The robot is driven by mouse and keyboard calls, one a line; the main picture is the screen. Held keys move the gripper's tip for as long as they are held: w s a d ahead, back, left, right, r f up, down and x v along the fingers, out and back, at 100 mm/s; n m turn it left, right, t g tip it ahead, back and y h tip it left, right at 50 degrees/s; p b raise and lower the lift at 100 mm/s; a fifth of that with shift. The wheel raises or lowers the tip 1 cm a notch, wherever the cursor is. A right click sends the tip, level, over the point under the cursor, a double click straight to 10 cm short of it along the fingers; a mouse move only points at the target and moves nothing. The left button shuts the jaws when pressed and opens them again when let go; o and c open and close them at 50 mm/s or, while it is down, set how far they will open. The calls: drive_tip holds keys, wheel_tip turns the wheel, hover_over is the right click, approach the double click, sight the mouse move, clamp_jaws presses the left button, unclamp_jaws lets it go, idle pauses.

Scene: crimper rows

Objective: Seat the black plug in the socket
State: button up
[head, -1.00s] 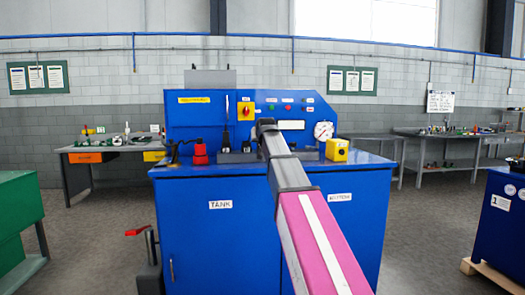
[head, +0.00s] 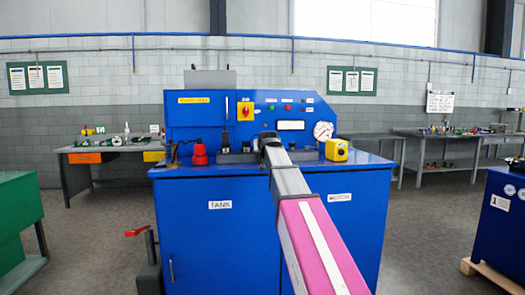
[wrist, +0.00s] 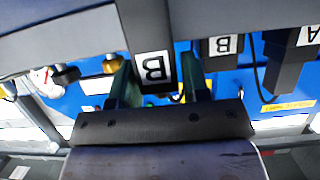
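In the wrist view, which looks tilted over, my gripper (wrist: 160,85) has its two dark green fingers on either side of a black block marked B (wrist: 153,68), which I take for the black plug. A narrow gap seems to show at its right side, so I cannot tell whether the fingers grip it. A second black block marked B (wrist: 222,46) stands to its right, and a larger black one marked A (wrist: 286,62) further right. In the head view my gripper (head: 268,138) is low over the bench, and my arm hides what is below.
A blue machine (head: 215,235) carries the bench and panel. A red piece (head: 200,154) stands left of my gripper and a yellow box (head: 336,149) right of it. A gauge (head: 323,131) is on the panel. A dark cable (wrist: 258,70) runs between the blocks.

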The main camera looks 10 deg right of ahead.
drive_tip(key=shift+o, duration=0.8)
